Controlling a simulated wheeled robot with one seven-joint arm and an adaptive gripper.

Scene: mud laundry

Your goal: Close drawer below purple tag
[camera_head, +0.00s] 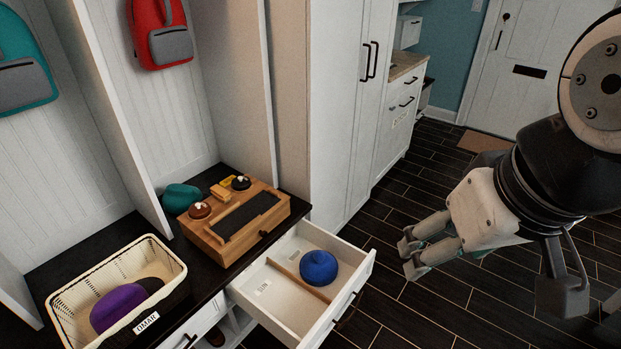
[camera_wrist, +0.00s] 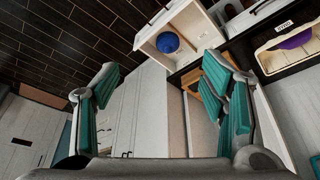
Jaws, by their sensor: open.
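A white drawer (camera_head: 313,330) is pulled out below the black bench top, with a dark handle (camera_head: 348,308) on its front. A blue knitted hat (camera_head: 319,268) lies inside, beside a thin wooden divider. The same drawer (camera_wrist: 150,38) and blue hat (camera_wrist: 168,42) show in the wrist view, upper middle. I cannot make out a purple tag; small pale labels lie in the drawer. My gripper (camera_head: 408,257) is open and empty, to the right of the drawer front and apart from it. Its teal-padded fingers (camera_wrist: 160,75) spread wide in the wrist view.
A cream basket (camera_head: 62,300) labelled OMAR holds a purple item (camera_head: 118,306) on the bench. A wooden box (camera_head: 215,242) stands behind the drawer. A tall white cabinet (camera_head: 345,110) rises beyond. The dark floor right of the drawer is clear.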

